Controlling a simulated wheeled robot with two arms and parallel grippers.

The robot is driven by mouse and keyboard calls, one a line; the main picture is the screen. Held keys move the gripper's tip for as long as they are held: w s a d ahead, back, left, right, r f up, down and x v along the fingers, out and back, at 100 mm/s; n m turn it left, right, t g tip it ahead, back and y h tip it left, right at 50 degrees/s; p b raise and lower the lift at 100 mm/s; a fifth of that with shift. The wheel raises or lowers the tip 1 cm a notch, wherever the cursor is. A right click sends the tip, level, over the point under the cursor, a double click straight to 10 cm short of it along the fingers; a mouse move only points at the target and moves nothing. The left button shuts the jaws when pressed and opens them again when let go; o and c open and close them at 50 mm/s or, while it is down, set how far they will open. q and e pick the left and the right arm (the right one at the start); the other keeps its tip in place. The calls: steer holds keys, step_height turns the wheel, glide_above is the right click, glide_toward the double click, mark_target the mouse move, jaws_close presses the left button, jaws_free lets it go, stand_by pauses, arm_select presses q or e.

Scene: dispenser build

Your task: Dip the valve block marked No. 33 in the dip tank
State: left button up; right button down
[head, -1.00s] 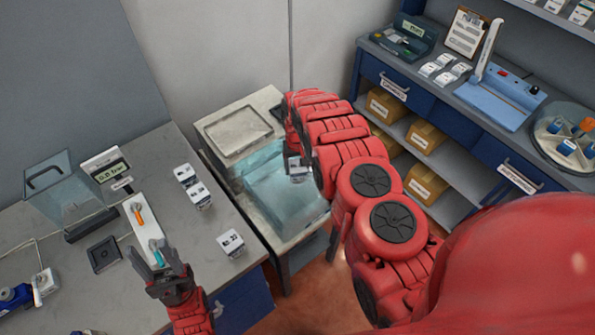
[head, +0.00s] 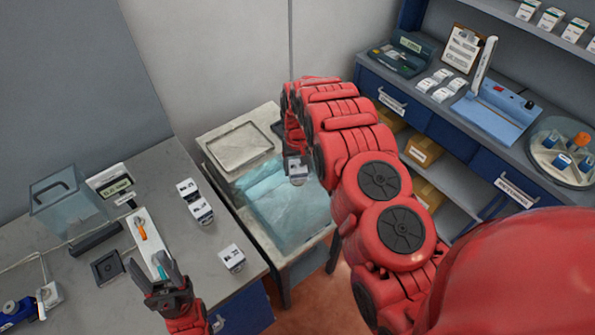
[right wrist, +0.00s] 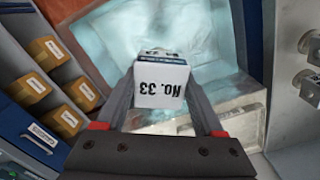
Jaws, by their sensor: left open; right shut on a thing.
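The valve block marked No. 33 (right wrist: 160,82) is white, with its label upside down in the right wrist view. My right gripper (head: 296,160) is shut on it, with a finger on either side. In the head view the block (head: 297,174) is over the pale blue liquid of the dip tank (head: 262,222), near its right side; I cannot tell whether it touches the liquid. The tank's liquid also shows behind the block in the right wrist view (right wrist: 110,50). My left gripper (head: 158,275) is open and empty above the front of the grey bench.
Three other white blocks, one nearer the front (head: 232,257), stand on the left bench (head: 185,245). A tray with an orange and a teal tool (head: 148,240) lies near my left gripper. A blue counter (head: 445,115) with drawers is at right.

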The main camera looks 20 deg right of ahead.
mark_target(298, 166)
steer(key=shift+r, duration=2.3)
